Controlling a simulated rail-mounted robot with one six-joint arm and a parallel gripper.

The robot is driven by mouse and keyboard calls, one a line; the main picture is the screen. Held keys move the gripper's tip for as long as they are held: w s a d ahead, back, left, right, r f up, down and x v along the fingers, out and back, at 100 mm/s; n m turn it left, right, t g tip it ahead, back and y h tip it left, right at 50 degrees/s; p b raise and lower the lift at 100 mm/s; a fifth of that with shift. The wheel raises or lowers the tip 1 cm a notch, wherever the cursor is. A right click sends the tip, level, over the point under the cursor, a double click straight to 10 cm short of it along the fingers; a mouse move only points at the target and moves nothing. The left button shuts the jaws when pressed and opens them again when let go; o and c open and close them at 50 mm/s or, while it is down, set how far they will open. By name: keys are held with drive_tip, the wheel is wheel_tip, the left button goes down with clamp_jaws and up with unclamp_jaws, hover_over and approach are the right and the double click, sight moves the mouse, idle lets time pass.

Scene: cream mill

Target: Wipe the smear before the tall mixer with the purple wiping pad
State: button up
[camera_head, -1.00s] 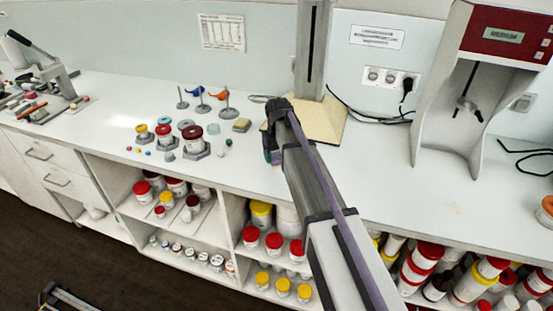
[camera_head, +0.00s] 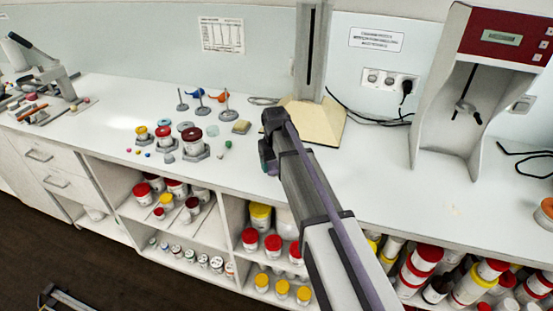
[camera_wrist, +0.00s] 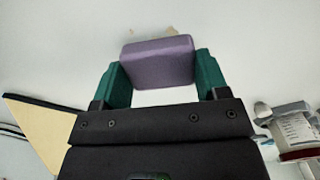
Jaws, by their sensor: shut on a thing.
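The purple wiping pad (camera_wrist: 158,62) is held between the two green fingers of my gripper (camera_wrist: 160,78) in the wrist view. The tall mixer (camera_head: 436,110) stands at the right, with a red head and a stirring rod.
The beige board (camera_head: 322,125) lies at the foot of a grey column (camera_head: 311,50). Jars (camera_head: 193,142) and small stands (camera_head: 226,108) are left of my gripper. Black cables (camera_head: 365,118) run along the wall. The bench between board and mixer's front is mostly clear.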

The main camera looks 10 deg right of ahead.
sight(271, 179)
drive_tip(key=s, duration=0.1)
drive_tip(key=s+a, duration=0.2)
drive_tip(key=shift+s, duration=0.3)
drive_tip(key=shift+w+d, duration=0.75)
drive_tip(key=shift+w, duration=0.6)
drive_tip(key=shift+w+d, duration=0.8)
drive_tip(key=shift+w, duration=0.55)
drive_tip(key=shift+w+d, duration=0.75)
drive_tip(key=shift+w, duration=0.6)
drive_tip(key=shift+w+d+r+p, duration=0.3)
drive_tip(key=shift+w+r+p, duration=0.15)
wheel_tip(271, 179, up, 6)
drive_tip(key=p, duration=0.6)
drive_tip(key=shift+r, duration=0.25)
drive_tip(key=f+b, duration=0.3)
drive_tip(key=f, duration=0.1)
drive_tip(key=f+b, duration=0.2)
drive_tip(key=shift+a+b, duration=0.25)
drive_tip(key=shift+b, duration=0.05)
drive_tip(key=shift+f+b, duration=1.05)
drive_tip(key=shift+f, duration=0.05)
drive_tip(key=shift+r, duration=0.1)
